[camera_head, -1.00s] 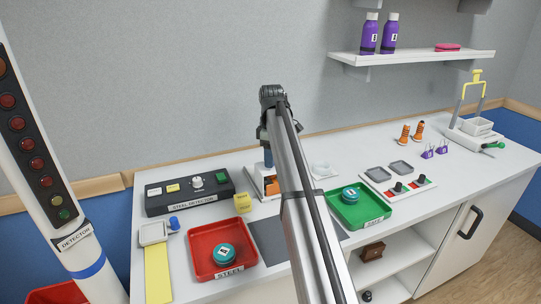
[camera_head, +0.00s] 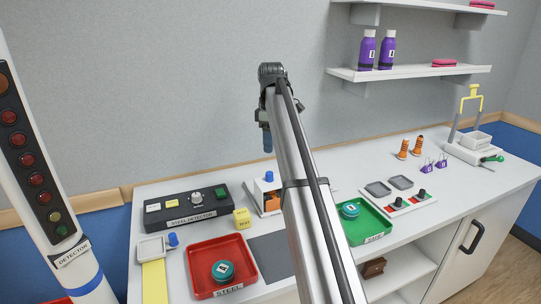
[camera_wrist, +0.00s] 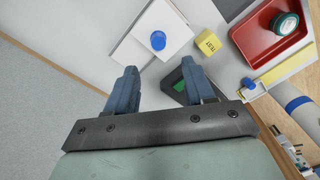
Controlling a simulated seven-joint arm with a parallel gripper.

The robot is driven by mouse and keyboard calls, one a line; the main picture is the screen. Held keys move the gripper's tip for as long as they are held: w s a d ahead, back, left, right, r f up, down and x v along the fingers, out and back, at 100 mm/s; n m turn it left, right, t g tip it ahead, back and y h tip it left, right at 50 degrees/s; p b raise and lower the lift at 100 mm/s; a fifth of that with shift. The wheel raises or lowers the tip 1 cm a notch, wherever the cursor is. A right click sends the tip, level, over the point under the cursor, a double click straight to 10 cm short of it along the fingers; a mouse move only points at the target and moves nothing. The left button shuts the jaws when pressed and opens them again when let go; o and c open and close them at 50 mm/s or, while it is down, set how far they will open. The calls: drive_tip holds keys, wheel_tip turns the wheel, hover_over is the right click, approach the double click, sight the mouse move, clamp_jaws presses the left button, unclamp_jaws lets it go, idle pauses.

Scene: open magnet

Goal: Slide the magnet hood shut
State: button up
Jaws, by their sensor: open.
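The magnet unit is a white housing (camera_head: 257,191) at the back of the counter, with a blue knob (camera_head: 269,176) on top and orange showing inside; my arm hides its right side. In the wrist view, a white plate (camera_wrist: 140,50) carries the blue knob (camera_wrist: 158,40) above a wider white base. How far the hood stands open is unclear. My gripper (camera_head: 267,142) is above and behind the unit, close to the wall, pointing down. In the wrist view my gripper (camera_wrist: 160,68) is open and empty, its fingers apart from the knob.
The steel detector (camera_head: 187,210) and yellow test cube (camera_head: 242,217) stand left of the unit. A red tray (camera_head: 215,287) and green tray (camera_head: 372,226) each hold a teal-lidded round tin. The wall is close behind my gripper; a shelf (camera_head: 410,72) hangs right.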

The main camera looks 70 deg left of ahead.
drive_tip(key=shift+r, duration=1.4)
